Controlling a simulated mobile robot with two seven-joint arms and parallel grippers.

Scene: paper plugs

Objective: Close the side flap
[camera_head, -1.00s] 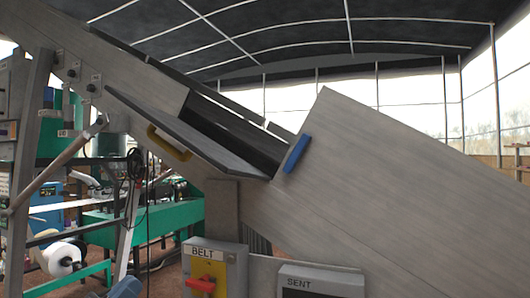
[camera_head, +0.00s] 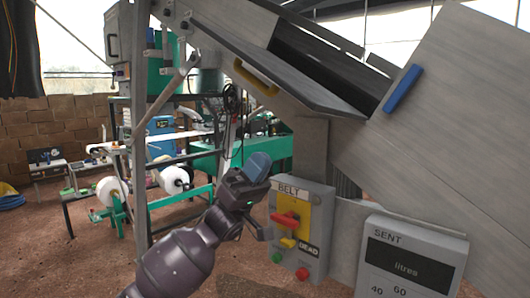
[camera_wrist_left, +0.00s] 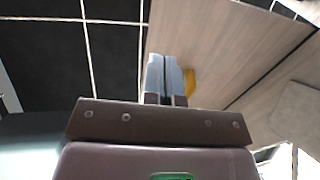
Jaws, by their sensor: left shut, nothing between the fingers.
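The side flap (camera_head: 300,72) is a grey panel with a yellow handle (camera_head: 256,78). In the head view it stands open, sticking out from the side of the sloping chute, with the dark opening (camera_head: 325,62) uncovered behind it. My left gripper (camera_head: 258,165) is shut and empty, its blue-grey fingers pointing up. In the head view it appears below the flap and its handle, apart from both. In the left wrist view the shut fingers (camera_wrist_left: 166,75) point toward a pale panel, with part of the yellow handle (camera_wrist_left: 190,82) just right of them. My right gripper is out of view.
A BELT switch box (camera_head: 302,225) with red and yellow controls stands close right of my left gripper. A SENT display box (camera_head: 410,262) is further right. A blue handle (camera_head: 403,88) sits on the chute's right panel. Green machinery with white rolls (camera_head: 112,190) stands behind at left.

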